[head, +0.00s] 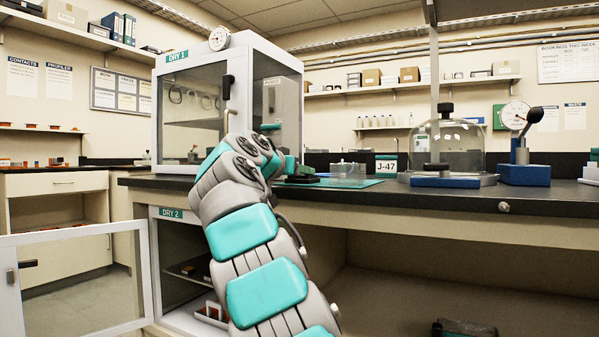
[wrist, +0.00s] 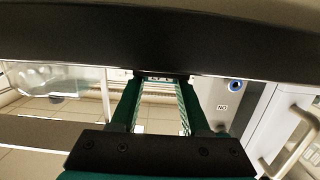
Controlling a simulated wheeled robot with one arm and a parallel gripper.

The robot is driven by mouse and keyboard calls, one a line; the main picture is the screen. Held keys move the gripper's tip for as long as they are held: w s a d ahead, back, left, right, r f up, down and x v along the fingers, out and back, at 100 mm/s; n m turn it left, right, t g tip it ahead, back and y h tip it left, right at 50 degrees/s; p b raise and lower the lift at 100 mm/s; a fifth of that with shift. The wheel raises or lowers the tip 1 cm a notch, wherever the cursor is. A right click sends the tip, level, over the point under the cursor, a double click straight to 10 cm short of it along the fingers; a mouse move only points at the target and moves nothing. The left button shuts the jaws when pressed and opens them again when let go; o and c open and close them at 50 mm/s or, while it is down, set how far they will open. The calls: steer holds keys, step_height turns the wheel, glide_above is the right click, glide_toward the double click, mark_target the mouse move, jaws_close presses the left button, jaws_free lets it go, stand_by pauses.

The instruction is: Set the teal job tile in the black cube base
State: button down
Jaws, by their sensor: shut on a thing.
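My gripper (wrist: 158,80) is shut on a small dark thing at its fingertips in the wrist view. Only a thin edge with pale marks shows there, so I cannot tell its colour or name. In the head view my gripper (head: 300,174) is low over the bench, at the left end of a teal mat (head: 372,184), partly hidden by my arm. Something dark is at its tips. A clear box (head: 347,170) stands on the mat, right of my gripper. I cannot make out the teal job tile or the black cube base for sure.
A white dry cabinet (head: 190,110) stands left of my arm. A lower cabinet's door (head: 85,285) hangs open. Behind the mat is a J-47 sign (head: 386,166). A glass dome (head: 447,150) and a blue-based gauge press (head: 523,174) stand further right.

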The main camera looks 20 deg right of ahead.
steer(key=shift+r+p, duration=0.75)
steer(key=shift+r, duration=0.05)
steer(key=c, duration=0.9)
jaws_free()
steer(key=shift+c, duration=0.2)
jaws_close()
steer(key=shift+r, duration=0.1)
